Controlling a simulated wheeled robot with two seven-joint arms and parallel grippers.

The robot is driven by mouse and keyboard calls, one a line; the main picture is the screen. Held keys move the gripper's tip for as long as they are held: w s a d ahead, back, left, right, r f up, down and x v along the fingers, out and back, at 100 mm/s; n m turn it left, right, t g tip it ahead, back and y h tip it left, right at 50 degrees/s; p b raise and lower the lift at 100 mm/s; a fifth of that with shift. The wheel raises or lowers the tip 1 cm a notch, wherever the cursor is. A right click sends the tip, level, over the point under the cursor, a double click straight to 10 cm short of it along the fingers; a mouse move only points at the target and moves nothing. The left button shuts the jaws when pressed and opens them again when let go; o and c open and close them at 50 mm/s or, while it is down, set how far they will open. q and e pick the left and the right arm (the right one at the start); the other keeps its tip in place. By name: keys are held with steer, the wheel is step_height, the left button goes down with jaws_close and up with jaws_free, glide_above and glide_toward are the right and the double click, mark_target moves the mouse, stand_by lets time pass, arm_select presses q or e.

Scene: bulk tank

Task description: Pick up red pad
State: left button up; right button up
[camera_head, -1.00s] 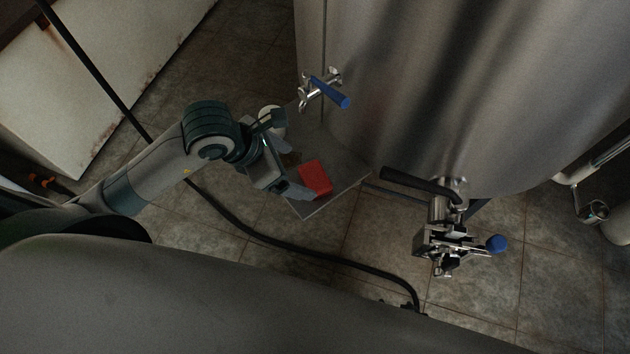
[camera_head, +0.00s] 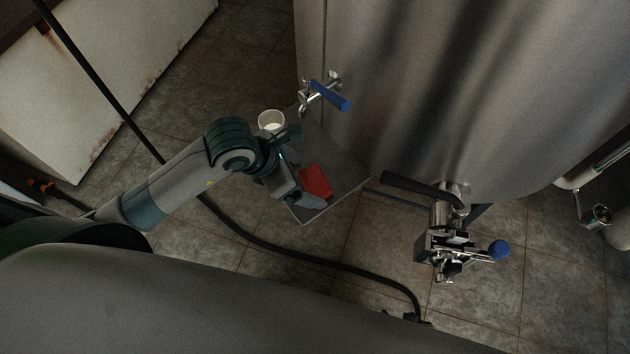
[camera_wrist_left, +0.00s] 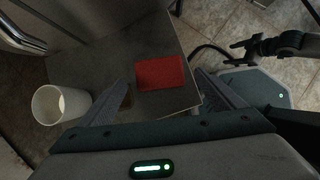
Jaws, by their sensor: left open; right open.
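The red pad (camera_head: 315,181) is a flat block lying on a grey tray (camera_head: 344,188) beside the large steel tank. My left gripper (camera_head: 301,184) is at the pad's left side in the head view, its near finger close to the pad's lower edge. In the left wrist view the red pad (camera_wrist_left: 160,73) lies ahead, between the two spread fingers of my left gripper (camera_wrist_left: 163,88). The gripper is open and holds nothing. I cannot tell whether a finger touches the pad.
A white cup (camera_head: 271,121) stands at the tray's far left. The steel tank (camera_head: 450,80) rises behind, with a blue-handled valve (camera_head: 328,95) above the tray and a metal outlet valve (camera_head: 446,240) to the right. A black hose (camera_head: 290,253) crosses the tiled floor.

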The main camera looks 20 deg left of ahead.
mark_target(312, 182)
arm_select(q)
steer(key=shift+x, duration=1.7)
steer(key=c, duration=1.1)
